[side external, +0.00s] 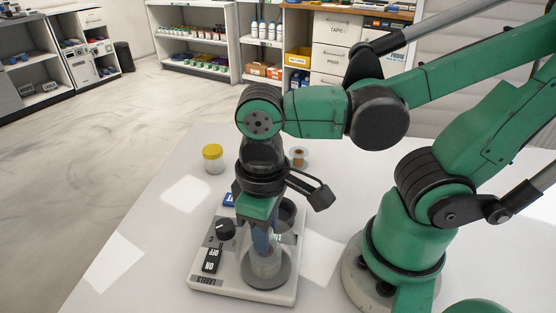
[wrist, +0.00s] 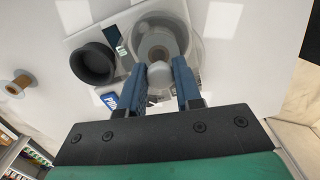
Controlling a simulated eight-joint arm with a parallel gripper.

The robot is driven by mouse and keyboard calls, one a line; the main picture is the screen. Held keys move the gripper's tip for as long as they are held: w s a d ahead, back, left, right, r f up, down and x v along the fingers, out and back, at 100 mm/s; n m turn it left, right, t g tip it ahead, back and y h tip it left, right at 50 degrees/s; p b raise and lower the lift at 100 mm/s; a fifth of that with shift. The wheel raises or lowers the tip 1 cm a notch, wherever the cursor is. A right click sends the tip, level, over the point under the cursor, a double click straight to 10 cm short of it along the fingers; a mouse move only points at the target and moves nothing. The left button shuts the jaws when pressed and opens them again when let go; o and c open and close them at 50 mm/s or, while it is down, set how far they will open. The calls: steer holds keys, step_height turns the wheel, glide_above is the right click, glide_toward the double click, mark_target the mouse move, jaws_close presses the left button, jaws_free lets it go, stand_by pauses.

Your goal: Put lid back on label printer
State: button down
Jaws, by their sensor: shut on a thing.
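The label printer (side external: 208,279) is a white flat unit on the table, with a black knob, an ON/OFF switch and "LABELS" lettering. My gripper (side external: 265,240) points down over its front right part. In the wrist view, my gripper's blue fingers (wrist: 160,85) are shut on the pale knob of a round, translucent grey lid (wrist: 190,52). A round grey roll shows through or beneath the lid. In the side view, the lid (side external: 266,278) appears low over the printer's round front part. Whether it rests fully seated is not clear.
A dark round cup (wrist: 93,63) stands at the printer's back right. A yellow-capped jar (side external: 213,158) and a small spool (side external: 298,158) stand farther back on the white table (side external: 150,235). The table left of the printer is clear. Shelves line the back wall.

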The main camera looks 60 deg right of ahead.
steer(key=shift+c, duration=0.2)
jaws_free()
stand_by(0.4)
steer(key=shift+r, duration=3.5)
jaws_close()
steer(key=shift+f, duration=0.15)
